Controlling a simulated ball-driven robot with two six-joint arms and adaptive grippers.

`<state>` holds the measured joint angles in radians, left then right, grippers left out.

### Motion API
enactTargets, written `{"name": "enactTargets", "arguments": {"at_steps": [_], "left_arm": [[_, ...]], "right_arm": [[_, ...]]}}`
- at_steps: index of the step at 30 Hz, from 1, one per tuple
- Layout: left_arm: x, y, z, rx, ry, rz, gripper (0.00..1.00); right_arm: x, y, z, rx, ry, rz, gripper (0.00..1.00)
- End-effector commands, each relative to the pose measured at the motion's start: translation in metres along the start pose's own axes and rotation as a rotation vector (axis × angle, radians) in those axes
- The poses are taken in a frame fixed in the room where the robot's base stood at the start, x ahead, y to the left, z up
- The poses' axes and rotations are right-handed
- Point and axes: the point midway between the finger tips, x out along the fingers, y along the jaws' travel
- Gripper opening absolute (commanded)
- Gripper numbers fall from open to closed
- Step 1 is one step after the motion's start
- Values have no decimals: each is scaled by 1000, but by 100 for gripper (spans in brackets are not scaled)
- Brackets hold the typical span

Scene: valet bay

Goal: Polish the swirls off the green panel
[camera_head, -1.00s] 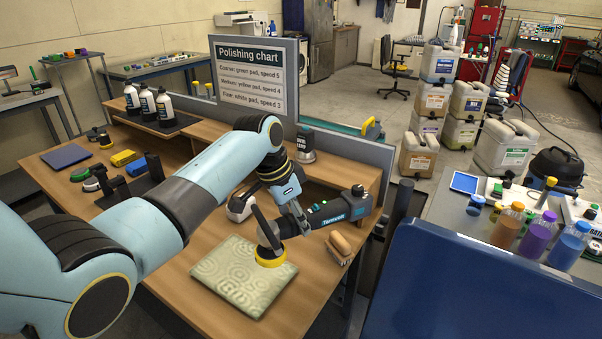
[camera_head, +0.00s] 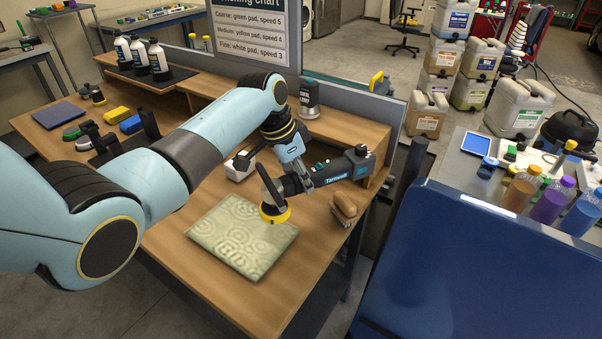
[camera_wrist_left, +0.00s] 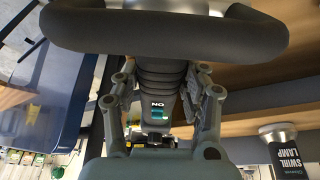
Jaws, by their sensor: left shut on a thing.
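The pale green panel (camera_head: 225,242) lies flat on the wooden bench, with ring-shaped swirl marks showing on its face. My left gripper (camera_head: 303,180) is shut on the body of a dark polisher (camera_head: 335,172). The polisher has a side handle and a yellow pad (camera_head: 275,214). The pad is at the panel's far right edge; whether it touches the panel I cannot tell. In the left wrist view the fingers (camera_wrist_left: 165,112) straddle the polisher's ribbed dark body (camera_wrist_left: 160,78), where a label appears upside down. My right gripper is not in view.
A brown brush (camera_head: 345,207) lies right of the polisher. The swirl lamp (camera_head: 309,97) stands on the raised shelf under the polishing chart (camera_head: 238,25). Spare pads and a yellow block (camera_head: 117,115) lie at the left. A large blue surface (camera_head: 450,265) fills the lower right.

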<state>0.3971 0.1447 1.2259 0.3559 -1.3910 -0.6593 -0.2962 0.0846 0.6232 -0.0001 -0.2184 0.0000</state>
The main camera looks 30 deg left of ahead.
Motion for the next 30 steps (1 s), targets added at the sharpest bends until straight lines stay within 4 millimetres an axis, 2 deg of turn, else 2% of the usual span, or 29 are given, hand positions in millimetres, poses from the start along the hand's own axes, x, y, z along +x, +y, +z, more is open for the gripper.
{"name": "enactTargets", "arguments": {"at_steps": [1,9,13,30], "left_arm": [[7,-1,1,1,4,-2,0],[28,-2,8,1,4,-3,0],[23,-2,6,1,4,-3,0],[30,-1,9,1,4,-3,0]], "right_arm": [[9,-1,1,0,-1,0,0],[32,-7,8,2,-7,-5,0],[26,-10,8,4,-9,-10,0],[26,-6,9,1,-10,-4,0]]}}
